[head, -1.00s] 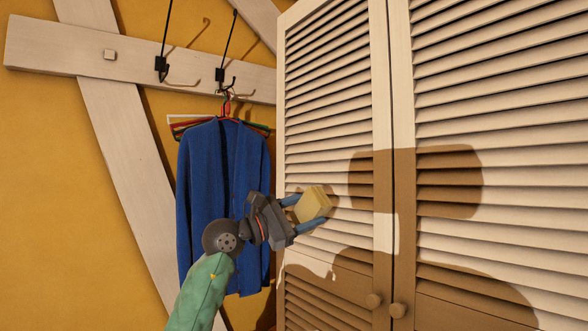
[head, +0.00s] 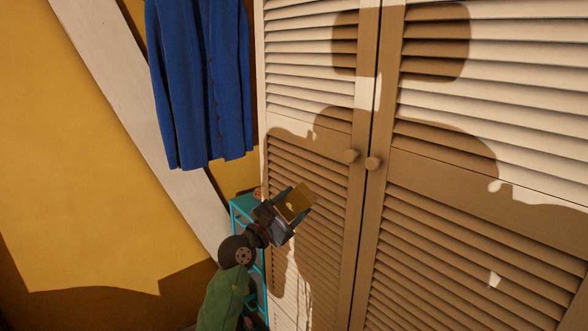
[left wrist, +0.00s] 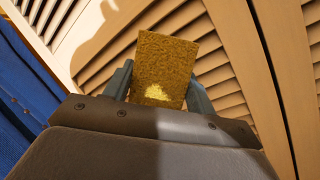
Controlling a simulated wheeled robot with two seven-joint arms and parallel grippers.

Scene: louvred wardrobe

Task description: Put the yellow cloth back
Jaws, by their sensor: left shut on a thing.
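My left gripper (head: 293,206) is shut on the yellow cloth (head: 296,203), a small folded block, and holds it in the air in front of the left wardrobe door (head: 310,215). In the left wrist view the cloth (left wrist: 163,68) stands between the two fingers of the gripper (left wrist: 158,90), with a bright patch of light near its lower edge. My right gripper is not in view.
A blue cardigan (head: 200,80) hangs on the wall left of the wardrobe. A turquoise-framed unit (head: 236,212) stands low behind my left gripper, partly hidden by my arm. The yellow wall (head: 70,170) carries a pale diagonal beam (head: 130,110). The right door (head: 480,230) front is clear.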

